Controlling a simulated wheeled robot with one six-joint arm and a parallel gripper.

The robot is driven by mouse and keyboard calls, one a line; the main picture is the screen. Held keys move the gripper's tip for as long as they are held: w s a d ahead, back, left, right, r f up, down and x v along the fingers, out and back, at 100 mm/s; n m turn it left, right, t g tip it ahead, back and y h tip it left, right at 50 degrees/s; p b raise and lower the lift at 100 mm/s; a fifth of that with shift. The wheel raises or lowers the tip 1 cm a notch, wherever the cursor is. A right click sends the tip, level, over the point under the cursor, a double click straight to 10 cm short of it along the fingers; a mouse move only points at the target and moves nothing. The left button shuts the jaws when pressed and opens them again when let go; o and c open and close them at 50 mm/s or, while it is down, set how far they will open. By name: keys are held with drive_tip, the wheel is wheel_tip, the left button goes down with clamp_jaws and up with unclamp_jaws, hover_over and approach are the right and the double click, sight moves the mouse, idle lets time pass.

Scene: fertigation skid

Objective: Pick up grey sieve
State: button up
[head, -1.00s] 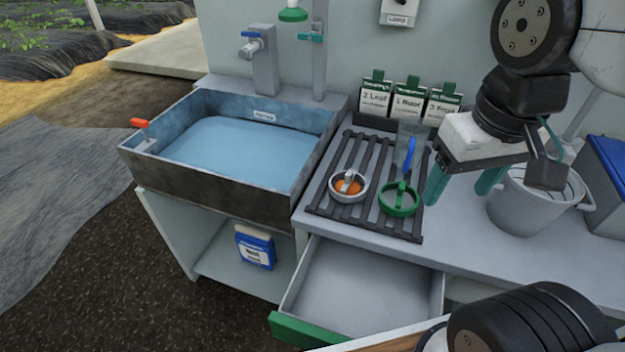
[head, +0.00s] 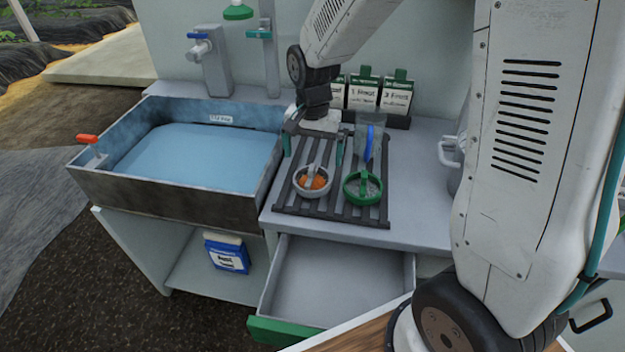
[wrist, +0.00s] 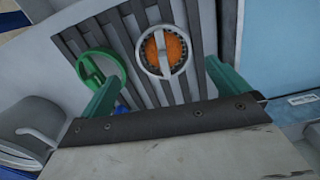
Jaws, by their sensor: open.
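The grey sieve (head: 312,194) is a small round grey cup with orange contents and a grey bar handle across its top. It sits on the dark slatted rack (head: 345,219). In the wrist view the grey sieve (wrist: 146,66) lies just beyond and between the fingertips. My gripper (head: 313,154) is open and empty, pointing down over the rack just behind the sieve and apart from it. Its two teal fingers show in the wrist view (wrist: 160,78). A green sieve (head: 350,192) sits on the rack just right of the grey one.
A clear cup (head: 362,132) with a blue tool stands at the rack's back right. Label cards (head: 364,94) stand behind. A water-filled basin (head: 160,196) is at left. An open drawer (head: 340,285) lies below the counter. A pail (wrist: 30,125) shows beside the rack.

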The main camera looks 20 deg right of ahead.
sight(312, 167)
drive_tip(key=f, duration=0.5)
drive_tip(key=w+f, duration=0.1)
drive_tip(key=f, duration=0.2)
drive_tip(key=shift+d+f, duration=0.1)
drive_tip(key=shift+f, duration=0.1)
drive_tip(key=c, duration=0.7)
